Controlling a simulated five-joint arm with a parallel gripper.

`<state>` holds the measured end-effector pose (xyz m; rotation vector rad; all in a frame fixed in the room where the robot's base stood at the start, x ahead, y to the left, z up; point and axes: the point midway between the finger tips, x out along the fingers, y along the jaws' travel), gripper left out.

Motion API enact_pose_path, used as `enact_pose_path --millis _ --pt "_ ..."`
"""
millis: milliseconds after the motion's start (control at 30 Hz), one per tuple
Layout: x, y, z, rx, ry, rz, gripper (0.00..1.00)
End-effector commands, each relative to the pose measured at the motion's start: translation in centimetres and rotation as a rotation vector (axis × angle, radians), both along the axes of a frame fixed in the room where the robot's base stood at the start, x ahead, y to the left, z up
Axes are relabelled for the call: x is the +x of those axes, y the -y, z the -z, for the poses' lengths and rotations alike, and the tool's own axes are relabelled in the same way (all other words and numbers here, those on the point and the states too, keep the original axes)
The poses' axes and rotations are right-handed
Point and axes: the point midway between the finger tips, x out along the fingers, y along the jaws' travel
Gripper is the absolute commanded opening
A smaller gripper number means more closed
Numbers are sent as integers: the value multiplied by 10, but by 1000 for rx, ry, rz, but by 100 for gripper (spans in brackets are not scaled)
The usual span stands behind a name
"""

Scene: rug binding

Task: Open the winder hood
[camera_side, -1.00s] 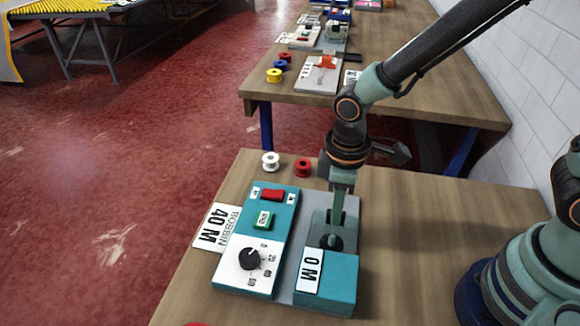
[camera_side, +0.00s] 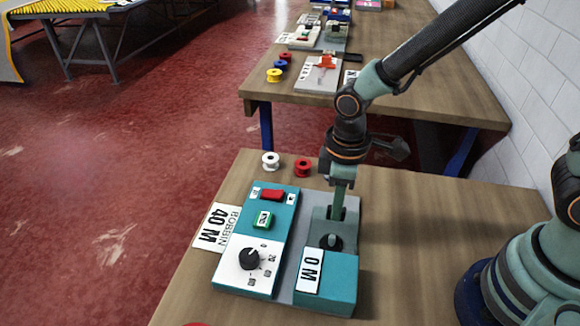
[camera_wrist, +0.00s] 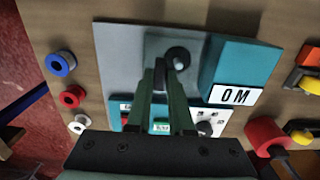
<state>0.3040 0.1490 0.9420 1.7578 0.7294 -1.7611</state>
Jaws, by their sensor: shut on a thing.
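The winder (camera_side: 284,213) is a teal and grey machine on the wooden table, with a "0 M" label on its front right teal block (camera_side: 342,281). The winder hood (camera_side: 321,226) is a grey, smoky cover over a dark round part (camera_side: 331,242) behind that block. My gripper (camera_side: 337,214) points down into the hood area and is shut on the hood, though the exact contact is hard to make out. In the wrist view, my gripper's fingers (camera_wrist: 168,72) are close together beside the dark round part (camera_wrist: 177,57).
A dial (camera_side: 249,259), a red switch (camera_side: 272,195) and a green button (camera_side: 263,219) are on the winder's left side. A "BOBBIN 40 M" card (camera_side: 213,228) lies to its left. White (camera_side: 270,161) and red (camera_side: 302,168) bobbins stand behind it.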

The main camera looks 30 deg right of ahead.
Motion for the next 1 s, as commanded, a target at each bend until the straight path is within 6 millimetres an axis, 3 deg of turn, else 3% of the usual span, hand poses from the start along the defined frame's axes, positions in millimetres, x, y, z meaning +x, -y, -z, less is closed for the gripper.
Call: enact_pose_path --millis 300,667,700,767,1000 --pt "43 41 -1 2 5 5 0" --pt "46 44 -1 1 6 1 0" --pt "46 44 -2 2 6 1 31" --pt "46 44 -1 1 6 1 50" --pt "45 44 -1 1 3 1 50"
